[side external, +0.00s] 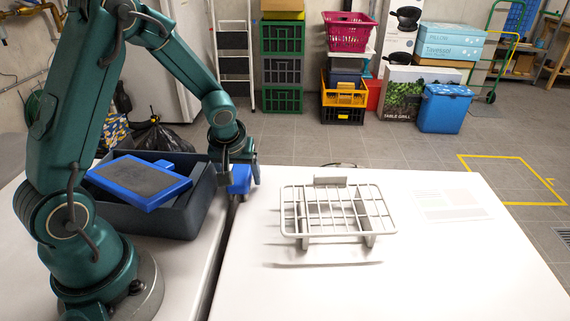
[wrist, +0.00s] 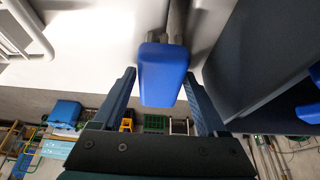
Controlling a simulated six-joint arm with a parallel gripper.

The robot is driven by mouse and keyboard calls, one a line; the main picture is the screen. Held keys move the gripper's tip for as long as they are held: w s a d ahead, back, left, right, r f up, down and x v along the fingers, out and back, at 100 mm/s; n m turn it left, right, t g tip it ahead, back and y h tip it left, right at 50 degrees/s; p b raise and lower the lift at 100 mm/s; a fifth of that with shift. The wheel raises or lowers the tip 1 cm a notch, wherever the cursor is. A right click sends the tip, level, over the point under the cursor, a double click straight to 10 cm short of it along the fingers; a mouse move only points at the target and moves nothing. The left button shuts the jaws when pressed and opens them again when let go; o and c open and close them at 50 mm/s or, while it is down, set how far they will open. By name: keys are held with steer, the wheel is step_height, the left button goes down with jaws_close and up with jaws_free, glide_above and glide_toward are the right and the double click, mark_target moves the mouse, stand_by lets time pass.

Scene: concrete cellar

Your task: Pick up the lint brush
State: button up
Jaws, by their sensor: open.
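My gripper (wrist: 160,75) is above the gap between the two white surfaces, just right of the dark bin. Its jaws are open, with a smooth blue block (wrist: 163,72) between the fingers. The block also shows just below the gripper in the side view (side external: 240,179). It looks like part of a tool, but I cannot tell which or whether the fingers touch it. A large blue piece with a dark grey pad (side external: 145,178) lies tilted across the bin (side external: 190,215). It looks brush-like. I cannot tell for certain which blue thing is the lint brush.
A pale wire rack (side external: 338,210) stands on the right white table (side external: 270,285), clear of my gripper. The table's front right is free. A black bag (side external: 158,138) is behind the bin. Crates and boxes stand on the floor at the back.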

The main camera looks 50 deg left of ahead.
mark_target(242, 175)
jaws_close()
step_height(242, 175, up, 13)
steer(key=s+d+r+m+t+h, duration=0.1)
steer(key=s+d+r+m+h, duration=0.2)
steer(key=s+d+m, duration=0.2)
steer(key=d+m, duration=0.3)
steer(key=d, duration=0.1)
steer(key=shift+s+r+m, duration=0.2)
steer(key=shift+s+m, duration=0.05)
steer(key=shift+m, duration=0.15)
